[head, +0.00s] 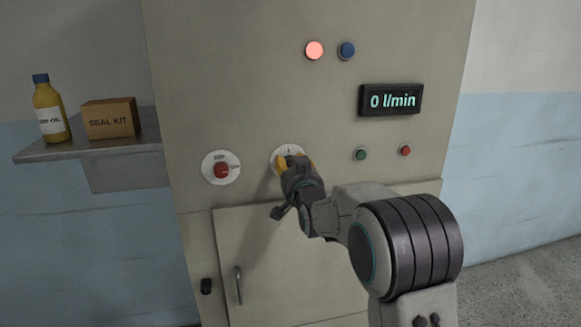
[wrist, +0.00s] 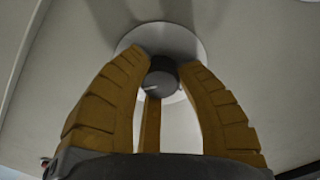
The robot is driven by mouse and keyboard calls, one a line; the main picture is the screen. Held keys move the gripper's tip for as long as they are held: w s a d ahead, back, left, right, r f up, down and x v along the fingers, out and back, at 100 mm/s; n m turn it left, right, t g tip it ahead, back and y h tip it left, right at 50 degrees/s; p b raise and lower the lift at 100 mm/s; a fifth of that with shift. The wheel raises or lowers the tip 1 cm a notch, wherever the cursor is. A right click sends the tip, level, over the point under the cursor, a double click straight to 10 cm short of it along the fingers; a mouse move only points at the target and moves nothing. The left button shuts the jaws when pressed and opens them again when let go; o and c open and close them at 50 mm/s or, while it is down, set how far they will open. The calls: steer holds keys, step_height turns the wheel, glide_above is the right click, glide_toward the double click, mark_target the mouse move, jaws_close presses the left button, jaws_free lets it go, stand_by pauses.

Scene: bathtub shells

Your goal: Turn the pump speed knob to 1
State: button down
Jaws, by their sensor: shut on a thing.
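The pump speed knob (wrist: 161,78) is small, round and dark, and sits in the middle of a round white dial plate (wrist: 190,48). A short pale mark shows on the knob's face, toward its lower left in the wrist view. In the head view the dial plate (head: 287,149) shows a small mark at its top, and my gripper hides the knob. My gripper (head: 294,163) is shut on the knob, its yellow fingers around it in the wrist view (wrist: 163,88). The display (head: 391,100) reads 0 l/min.
A red selector knob (head: 221,170) on a white plate is left of my gripper. A lit red lamp (head: 314,50) and a blue one (head: 347,50) are above. Green (head: 360,154) and red (head: 405,149) buttons are right. A shelf (head: 75,150) holds a bottle (head: 50,110) and a box (head: 110,118).

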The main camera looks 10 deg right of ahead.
steer(key=n+b, duration=0.1)
steer(key=b, duration=0.1)
steer(key=shift+f+n+b, duration=0.2)
steer(key=shift+n+b, duration=0.2)
steer(key=n+b, duration=0.3)
steer(key=b, duration=0.1)
steer(key=shift+n, duration=0.3)
steer(key=n+b, duration=0.4)
steer(key=n, duration=0.2)
steer(key=shift+r+b, duration=0.1)
steer(key=shift+b, duration=0.25)
steer(key=n+b, duration=0.3)
steer(key=n, duration=0.3)
steer(key=shift+r+n, duration=0.1)
steer(key=shift+n, duration=0.2)
steer(key=n+b, duration=0.1)
steer(key=n, duration=0.4)
steer(key=shift+r, duration=0.1)
steer(key=shift+n, duration=0.4)
steer(key=c, duration=0.8)
jaws_free()
